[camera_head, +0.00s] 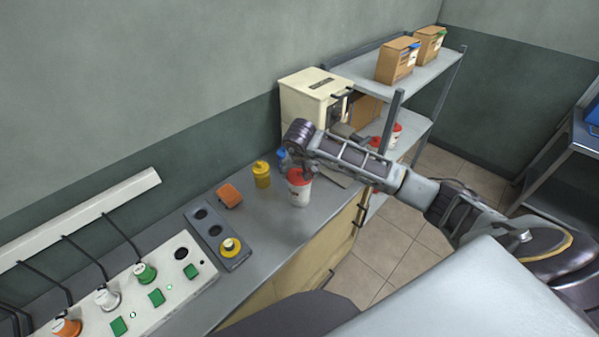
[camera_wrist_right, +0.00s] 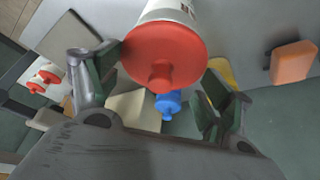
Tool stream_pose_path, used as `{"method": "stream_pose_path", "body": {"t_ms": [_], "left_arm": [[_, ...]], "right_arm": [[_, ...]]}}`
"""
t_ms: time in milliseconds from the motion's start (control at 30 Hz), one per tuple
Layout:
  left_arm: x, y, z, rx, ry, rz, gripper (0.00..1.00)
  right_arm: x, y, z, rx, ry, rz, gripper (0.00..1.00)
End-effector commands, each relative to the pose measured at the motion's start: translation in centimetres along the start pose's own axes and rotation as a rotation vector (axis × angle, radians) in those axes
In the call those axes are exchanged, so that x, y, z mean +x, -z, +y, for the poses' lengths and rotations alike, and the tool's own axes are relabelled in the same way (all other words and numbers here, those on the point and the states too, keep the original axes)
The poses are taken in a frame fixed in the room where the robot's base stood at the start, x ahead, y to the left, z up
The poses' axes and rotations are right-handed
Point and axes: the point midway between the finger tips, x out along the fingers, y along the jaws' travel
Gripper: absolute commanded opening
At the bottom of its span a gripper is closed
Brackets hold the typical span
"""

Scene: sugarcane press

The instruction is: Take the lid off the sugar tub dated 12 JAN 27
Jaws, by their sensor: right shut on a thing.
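A white tub (camera_head: 300,195) with a red lid (camera_head: 301,176) stands upright on the grey counter, near its far end. In the right wrist view the red lid (camera_wrist_right: 165,50), with its knob, fills the space between my fingers, and the white tub wall (camera_wrist_right: 168,11) shows behind it. A scrap of label shows there, but its date cannot be read. My right gripper (camera_head: 296,165) comes over the tub from the right and is shut on the red lid. The lid sits on the tub. My left gripper is not in view.
A yellow container (camera_head: 262,176) and an orange block (camera_head: 229,195) stand left of the tub; a blue-topped container (camera_wrist_right: 168,103) is close by. A cream machine (camera_head: 312,92) stands behind. More red-lidded tubs (camera_head: 397,132) are on the shelf. A control panel (camera_head: 150,288) lies nearer.

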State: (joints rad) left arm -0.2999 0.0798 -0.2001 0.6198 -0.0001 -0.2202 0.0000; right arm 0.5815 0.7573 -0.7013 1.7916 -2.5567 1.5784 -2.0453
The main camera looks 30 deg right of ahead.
Motion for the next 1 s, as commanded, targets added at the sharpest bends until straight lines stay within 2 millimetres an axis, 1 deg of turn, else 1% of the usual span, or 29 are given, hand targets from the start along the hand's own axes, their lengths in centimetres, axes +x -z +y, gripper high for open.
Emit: {"method": "stream_pose_path", "body": {"t_ms": [267,700,900,1000], "left_arm": [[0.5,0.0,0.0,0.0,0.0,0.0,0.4],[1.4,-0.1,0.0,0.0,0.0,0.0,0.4],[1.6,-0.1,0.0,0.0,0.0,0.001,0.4],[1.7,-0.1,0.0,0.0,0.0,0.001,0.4]], "right_arm": [[-2.1,0.9,0.0,0.0,0.0,0.004,0.6],[-6.9,2.9,0.0,0.0,0.001,0.004,0.6],[-8.3,3.5,-0.1,0.0,0.002,0.003,0.6],[-8.7,3.6,0.0,0.0,0.001,0.001,0.6]]}}
